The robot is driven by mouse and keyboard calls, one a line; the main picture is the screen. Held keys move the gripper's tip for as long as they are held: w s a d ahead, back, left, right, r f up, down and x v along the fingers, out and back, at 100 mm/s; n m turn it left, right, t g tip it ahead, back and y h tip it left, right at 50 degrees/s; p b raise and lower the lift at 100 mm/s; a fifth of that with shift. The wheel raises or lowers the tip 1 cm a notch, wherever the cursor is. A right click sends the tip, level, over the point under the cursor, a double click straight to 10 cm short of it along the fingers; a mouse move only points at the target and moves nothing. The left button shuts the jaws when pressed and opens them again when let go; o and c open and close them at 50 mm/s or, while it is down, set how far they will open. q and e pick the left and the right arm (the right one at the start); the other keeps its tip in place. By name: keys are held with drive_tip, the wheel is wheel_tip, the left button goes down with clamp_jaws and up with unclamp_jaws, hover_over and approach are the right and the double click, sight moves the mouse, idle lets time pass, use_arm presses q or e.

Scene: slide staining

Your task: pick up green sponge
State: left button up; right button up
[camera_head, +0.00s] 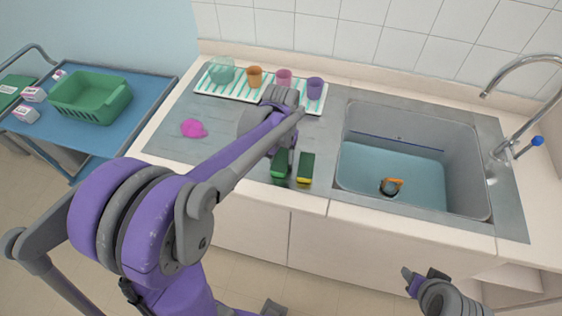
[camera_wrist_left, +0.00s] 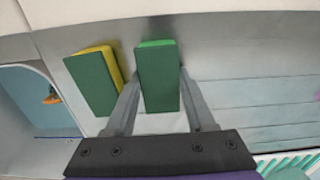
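The green sponge (camera_head: 280,164) is at the front of the steel counter, left of the sink. In the left wrist view the green sponge (camera_wrist_left: 158,80) lies between the two fingers of my left gripper (camera_wrist_left: 160,85). Both fingers touch its sides, so the gripper looks shut on it. In the head view my left forearm hides most of this gripper. A second sponge, green and yellow (camera_head: 306,168), lies just to its right, and it also shows in the left wrist view (camera_wrist_left: 95,82). My right gripper (camera_head: 424,275) is at the lower right, away from the counter, its fingers apart and empty.
The sink (camera_head: 350,175) holds water and a small orange-and-dark object (camera_head: 391,186). A striped mat (camera_head: 208,86) with several cups stands behind. A pink cloth (camera_head: 193,128) lies at left. A blue cart (camera_head: 150,95) carries a green basket (camera_head: 90,112).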

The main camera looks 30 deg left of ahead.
sight(281, 159)
use_arm(q)
drive_tip(key=c, duration=0.7)
wheel_tip(281, 159, up, 10)
drive_tip(key=shift+r, duration=0.1)
drive_tip(key=o, duration=0.6)
drive_tip(key=shift+c, duration=0.2)
drive_tip(key=c, duration=0.5)
